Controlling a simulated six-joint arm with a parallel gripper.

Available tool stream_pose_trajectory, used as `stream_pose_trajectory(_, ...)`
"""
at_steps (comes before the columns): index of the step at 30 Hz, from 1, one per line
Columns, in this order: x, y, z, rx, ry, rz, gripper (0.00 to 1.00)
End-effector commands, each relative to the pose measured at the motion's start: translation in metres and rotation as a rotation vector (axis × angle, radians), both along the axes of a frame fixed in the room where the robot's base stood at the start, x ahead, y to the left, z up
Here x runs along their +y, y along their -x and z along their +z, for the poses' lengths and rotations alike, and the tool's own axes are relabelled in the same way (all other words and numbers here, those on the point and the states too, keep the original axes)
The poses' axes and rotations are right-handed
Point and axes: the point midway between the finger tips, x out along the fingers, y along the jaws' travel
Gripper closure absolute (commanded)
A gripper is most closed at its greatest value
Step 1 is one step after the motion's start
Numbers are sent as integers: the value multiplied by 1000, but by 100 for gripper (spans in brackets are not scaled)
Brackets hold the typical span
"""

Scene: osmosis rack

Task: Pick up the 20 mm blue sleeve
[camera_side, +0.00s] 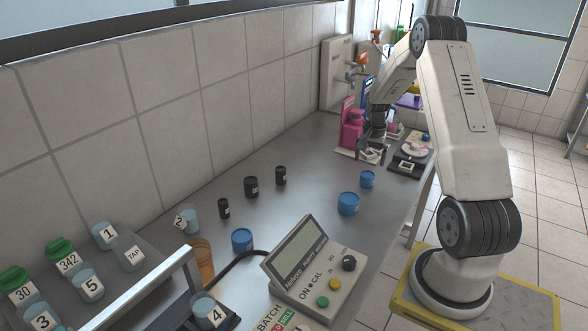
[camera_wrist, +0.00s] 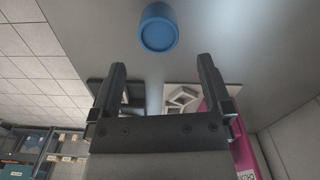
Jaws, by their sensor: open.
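Three blue cylinders stand on the grey bench in the side view: a smaller one (camera_side: 367,179) nearest my gripper, a wider one (camera_side: 348,204) in front of it, and one (camera_side: 242,240) near the meter. I cannot read sizes on them, so I cannot tell which is the 20 mm sleeve. My gripper (camera_side: 371,154) is at the far end of the bench, beyond these cylinders. In the wrist view my gripper (camera_wrist: 161,68) is open with nothing between its fingers. One blue cylinder (camera_wrist: 158,28) shows beyond the fingertips, apart from them.
A meter (camera_side: 318,270) and a rack of numbered jars (camera_side: 90,283) fill the near end. Mid-bench is mostly clear.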

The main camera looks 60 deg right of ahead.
Motion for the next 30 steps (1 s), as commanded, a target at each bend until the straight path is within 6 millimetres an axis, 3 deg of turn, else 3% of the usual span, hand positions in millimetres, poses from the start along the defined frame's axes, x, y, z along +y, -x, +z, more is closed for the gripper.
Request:
stream_pose_trajectory(13, 1, 0, -24, 1, -2, 3, 0)
stream_pose_trajectory(23, 1, 0, -31, 0, 0, 3, 0)
stream_pose_trajectory(30, 1, 2, -57, 1, -2, 3, 0)
